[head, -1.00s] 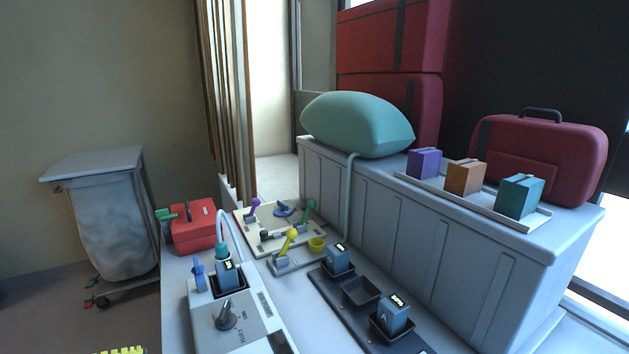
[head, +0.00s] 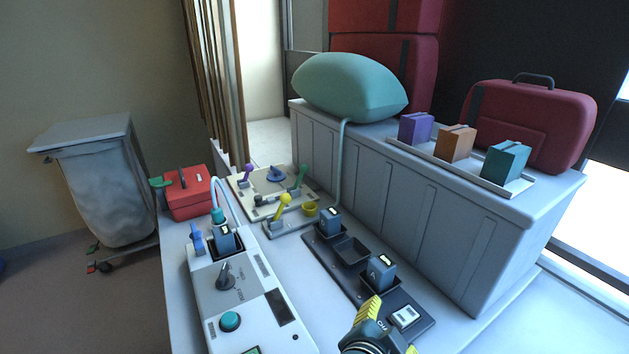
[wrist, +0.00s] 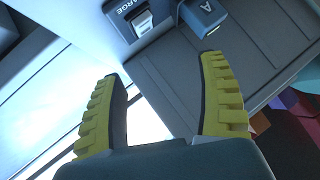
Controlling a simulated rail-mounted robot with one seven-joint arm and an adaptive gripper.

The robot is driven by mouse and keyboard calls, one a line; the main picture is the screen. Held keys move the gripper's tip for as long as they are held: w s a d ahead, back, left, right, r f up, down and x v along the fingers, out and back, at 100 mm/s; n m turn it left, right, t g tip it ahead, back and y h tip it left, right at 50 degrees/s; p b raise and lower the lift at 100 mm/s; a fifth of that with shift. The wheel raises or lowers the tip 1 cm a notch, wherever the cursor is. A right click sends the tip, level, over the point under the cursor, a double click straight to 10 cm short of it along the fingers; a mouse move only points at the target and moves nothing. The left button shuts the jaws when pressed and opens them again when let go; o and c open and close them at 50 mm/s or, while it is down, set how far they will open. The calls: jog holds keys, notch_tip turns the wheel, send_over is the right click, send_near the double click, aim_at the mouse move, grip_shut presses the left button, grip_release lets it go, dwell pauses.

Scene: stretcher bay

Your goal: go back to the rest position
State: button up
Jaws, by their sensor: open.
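My gripper (head: 372,318) shows at the bottom edge of the head view, near the front end of the dark charging dock (head: 350,253). In the wrist view my gripper (wrist: 165,85) has its two yellow-padded fingers spread apart with nothing between them. A blue-grey battery marked A (head: 382,272) sits in a dock slot, and it also shows at the top of the wrist view (wrist: 203,14). Another blue-grey battery (head: 330,222) stands in the far slot. The middle slot (head: 351,251) is empty. Most of my arm is out of the head view.
A white device (head: 268,335) with a knob and a green button stands left of the dock, with a battery (head: 226,238) in it. A long grey case (head: 425,205) stands behind, bearing a teal pillow (head: 350,85) and coloured boxes on a tray (head: 475,172). A red box (head: 187,192) sits at left.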

jog(key=s+a+r+n+t+y, duration=0.2)
jog(key=s+r+n+t, duration=0.15)
jog(key=r, duration=0.45)
jog(key=s+a+r+n+t+y, duration=0.25)
jog(key=r+n+t, duration=0.2)
jog(key=r, duration=0.35)
jog(key=s+a+r+n+t+y, duration=0.1)
jog(key=s+r+n+t, duration=0.25)
jog(key=r, duration=0.45)
notch_tip(320, 180, up, 39)
jog(key=n+t+p, duration=0.1)
jog(key=p, duration=3.7)
jog(key=shift+a+f+y, duration=0.15)
jog(key=shift+a+y, duration=0.1)
jog(key=shift+y, duration=0.1)
jog(key=shift+s+d, duration=0.1)
jog(key=shift+d, duration=0.05)
